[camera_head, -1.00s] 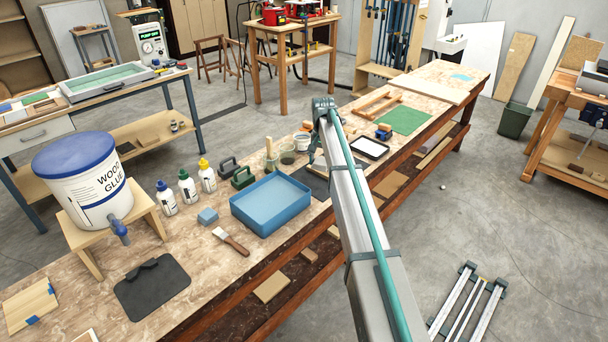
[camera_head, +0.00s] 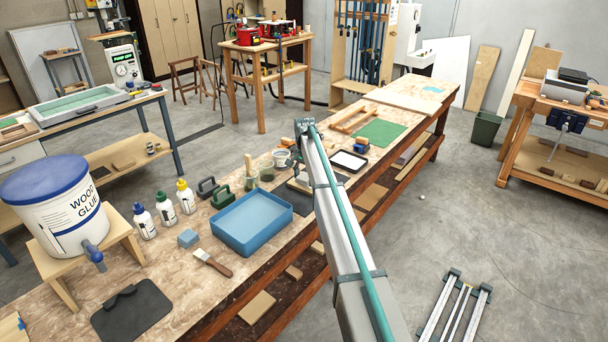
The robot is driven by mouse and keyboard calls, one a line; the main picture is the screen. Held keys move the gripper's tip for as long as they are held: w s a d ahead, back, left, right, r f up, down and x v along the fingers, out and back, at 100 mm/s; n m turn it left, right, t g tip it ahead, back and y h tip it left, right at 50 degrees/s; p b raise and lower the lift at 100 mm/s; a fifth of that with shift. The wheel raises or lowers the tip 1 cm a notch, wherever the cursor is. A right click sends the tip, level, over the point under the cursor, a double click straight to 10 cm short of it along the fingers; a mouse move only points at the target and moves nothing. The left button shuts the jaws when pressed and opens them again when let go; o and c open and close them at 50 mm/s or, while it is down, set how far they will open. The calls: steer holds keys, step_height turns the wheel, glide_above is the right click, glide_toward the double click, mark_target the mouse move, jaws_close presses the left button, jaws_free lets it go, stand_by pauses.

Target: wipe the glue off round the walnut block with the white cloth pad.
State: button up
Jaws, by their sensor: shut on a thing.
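My gripper (camera_head: 295,163) is at the far end of my arm, small and partly hidden, low over a dark mat (camera_head: 301,186) on the long workbench. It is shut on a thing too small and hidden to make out. A light wooden edge shows on the dark mat beneath the gripper, partly behind my arm.
A blue tray (camera_head: 252,243), glue bottles (camera_head: 166,209), a brush (camera_head: 213,262) and a glue bucket (camera_head: 62,215) stand left of the gripper. A black-rimmed tray with a white inside (camera_head: 348,160) and a green mat (camera_head: 381,132) lie beyond my arm to the right.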

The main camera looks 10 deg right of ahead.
steer(key=f, duration=0.2)
steer(key=f+b, duration=0.1)
steer(key=w+d+f+b, duration=0.1)
steer(key=f, duration=0.1)
steer(key=shift+f, duration=0.3)
steer(key=w+a, duration=0.3)
steer(key=shift+w+a+r, duration=0.15)
steer(key=shift+w+r, duration=0.05)
steer(key=shift+s+d+p, duration=0.3)
steer(key=shift+s+d, duration=1.35)
steer(key=shift+s, duration=0.05)
steer(key=shift+f, duration=0.35)
steer(key=shift+w+a, duration=0.1)
steer(key=shift+w+a+r, duration=0.1)
steer(key=shift+w+a, duration=0.4)
steer(key=shift+w+a, duration=0.1)
steer(key=shift+w+a, duration=0.45)
steer(key=shift+a, duration=0.05)
